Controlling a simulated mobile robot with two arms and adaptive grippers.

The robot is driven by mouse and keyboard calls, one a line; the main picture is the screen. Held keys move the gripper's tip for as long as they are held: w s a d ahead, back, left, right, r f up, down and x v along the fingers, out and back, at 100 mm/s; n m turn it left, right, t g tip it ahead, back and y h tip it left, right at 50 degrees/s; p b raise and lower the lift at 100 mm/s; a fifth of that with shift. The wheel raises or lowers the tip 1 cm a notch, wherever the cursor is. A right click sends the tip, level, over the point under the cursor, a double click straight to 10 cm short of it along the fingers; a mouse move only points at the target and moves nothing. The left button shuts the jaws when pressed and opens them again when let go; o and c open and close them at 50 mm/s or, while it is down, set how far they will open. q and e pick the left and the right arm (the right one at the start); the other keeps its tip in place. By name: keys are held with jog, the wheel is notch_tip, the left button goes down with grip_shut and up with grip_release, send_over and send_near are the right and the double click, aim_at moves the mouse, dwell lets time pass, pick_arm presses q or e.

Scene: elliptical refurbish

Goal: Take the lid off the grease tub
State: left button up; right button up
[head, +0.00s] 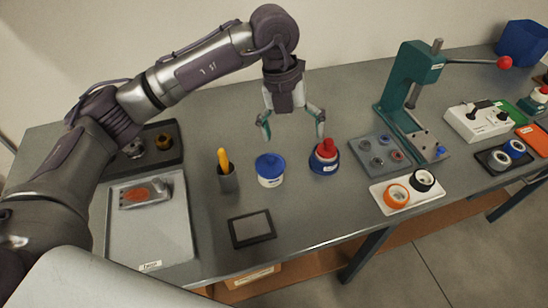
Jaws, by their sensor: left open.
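A white tub with a blue lid (270,163), which looks like the grease tub (270,181), stands upright on the grey workbench near the middle of the head view. The lid sits on top of the tub. My left gripper (293,132) is open and empty, pointing down above the bench. In the picture it is up and to the right of the tub, with its fingers apart from it. My right gripper is not in view.
A round blue piece with a red top (325,157) stands right of the tub. A dark cup with a yellow-handled tool (227,180) stands to its left. A dark framed pad (252,229) lies in front. A green press (408,80) stands farther right.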

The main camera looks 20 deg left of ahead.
pick_arm(q)
jog(key=w+a+r+n+y, duration=0.1)
jog(key=w+a+y, duration=0.1)
jog(key=a, duration=0.3)
jog(key=p, duration=0.2)
send_over(270, 158)
jog(key=shift+t+y, duration=0.3)
jog(key=f, duration=0.6)
jog(key=shift+w+d+f, duration=0.15)
jog(key=shift+w+f, duration=0.05)
jog(key=shift+f, duration=1.1)
jog(key=f+p, duration=0.1)
jog(key=f, duration=0.1)
jog(key=f+p, duration=0.1)
jog(key=shift+s+a+f, duration=0.1)
jog(key=shift+a+f, duration=0.1)
jog(key=shift+f, duration=0.65)
jog(key=c, duration=1.1)
jog(key=shift+s, duration=0.15)
jog(key=shift+c, duration=1.7)
